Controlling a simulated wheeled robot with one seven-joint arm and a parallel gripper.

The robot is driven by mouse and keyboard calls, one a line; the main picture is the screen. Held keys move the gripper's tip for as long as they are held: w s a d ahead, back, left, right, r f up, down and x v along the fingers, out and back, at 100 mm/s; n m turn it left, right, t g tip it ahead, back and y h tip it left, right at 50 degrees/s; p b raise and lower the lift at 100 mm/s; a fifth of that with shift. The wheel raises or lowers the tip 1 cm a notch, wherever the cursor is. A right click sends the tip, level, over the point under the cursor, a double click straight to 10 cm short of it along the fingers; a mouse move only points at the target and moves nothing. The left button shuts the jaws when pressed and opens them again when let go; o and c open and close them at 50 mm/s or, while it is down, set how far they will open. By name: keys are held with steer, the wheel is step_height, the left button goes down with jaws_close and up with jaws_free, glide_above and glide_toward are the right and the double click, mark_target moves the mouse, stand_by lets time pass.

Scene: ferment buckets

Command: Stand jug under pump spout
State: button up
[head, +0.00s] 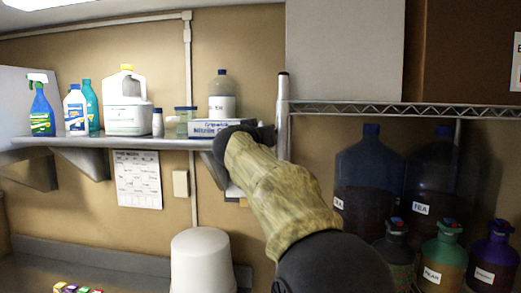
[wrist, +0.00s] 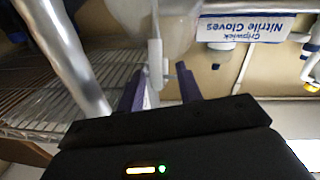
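My gripper (wrist: 162,88) has its two dark purple fingers apart in the wrist view, which is upside down. A narrow pale upright part (wrist: 155,62) lies between the fingers, nearer the left one, with a gap to the right one. It joins a translucent rounded body (wrist: 165,15) at the top edge, which looks like the jug and its handle, cut off by the frame. In the head view my gripper (head: 248,132) is beside the right end of the wall shelf, and my arm hides its fingertips and what is between them. I cannot make out a pump spout.
The wall shelf (head: 100,142) holds several bottles, a white jug (head: 125,103) and a glove box (head: 215,127). A metal post (head: 283,115) is close to my gripper. A wire rack with large TEA containers (head: 370,165) and smaller bottles (head: 442,262) is right. A white bucket (head: 202,262) stands below.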

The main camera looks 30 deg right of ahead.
steer(key=shift+s, duration=0.1)
stand_by(0.4)
jaws_close()
steer(key=shift+r, duration=0.1)
steer(key=shift+r, duration=0.65)
steer(key=shift+w+a+f, duration=0.1)
steer(key=shift+w+a, duration=0.15)
steer(key=shift+w, duration=0.05)
steer(key=w+a, duration=0.2)
steer(key=a, duration=0.3)
steer(key=f+b+v, duration=0.2)
steer(key=b+v, duration=0.3)
steer(key=v, duration=1)
steer(key=shift+d, duration=0.2)
